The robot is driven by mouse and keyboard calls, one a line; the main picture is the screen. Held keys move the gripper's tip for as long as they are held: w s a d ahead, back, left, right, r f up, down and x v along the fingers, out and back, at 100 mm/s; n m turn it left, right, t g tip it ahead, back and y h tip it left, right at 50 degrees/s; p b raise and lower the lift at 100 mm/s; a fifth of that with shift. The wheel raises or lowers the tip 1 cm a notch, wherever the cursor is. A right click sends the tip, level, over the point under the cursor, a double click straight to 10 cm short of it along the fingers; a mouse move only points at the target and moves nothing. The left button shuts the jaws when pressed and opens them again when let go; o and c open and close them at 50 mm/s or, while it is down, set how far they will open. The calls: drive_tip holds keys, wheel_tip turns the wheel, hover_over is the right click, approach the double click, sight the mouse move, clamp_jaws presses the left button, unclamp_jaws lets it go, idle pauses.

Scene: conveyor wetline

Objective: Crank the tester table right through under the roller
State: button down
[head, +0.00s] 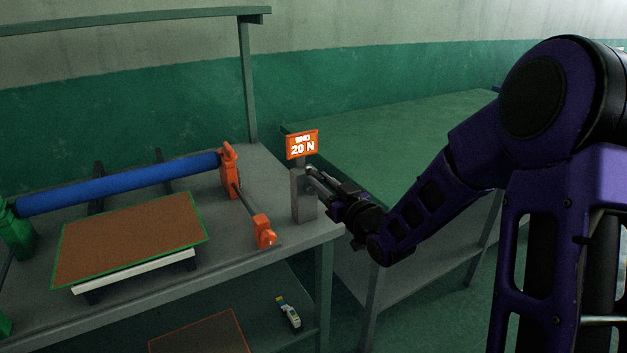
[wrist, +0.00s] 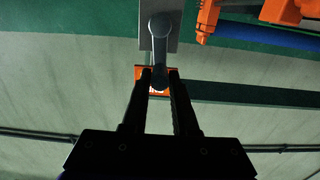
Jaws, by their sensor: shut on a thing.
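The tester table, a flat brown board with a green rim (head: 130,238), lies on the near side of the blue roller (head: 120,184). A white bar shows along its near edge. The roller spans between a green stand on the left and an orange stand on the right. A grey post (head: 303,198) stands at the right end of the bench, with the crank on its right side. In the wrist view the grey crank arm (wrist: 160,48) runs down to between my fingertips.
An orange display (head: 302,145) on the post reads 20 N, with a small word above it. An orange bracket (head: 263,231) stands left of the post. A small device (head: 289,312) sits on the lower shelf. An empty green-topped bench (head: 400,135) stands behind.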

drive_tip(key=c, duration=0.7)
unclamp_jaws()
drive_tip(key=shift+d, duration=0.1)
drive_tip(key=v, duration=0.7)
drive_tip(key=shift+b, duration=0.35)
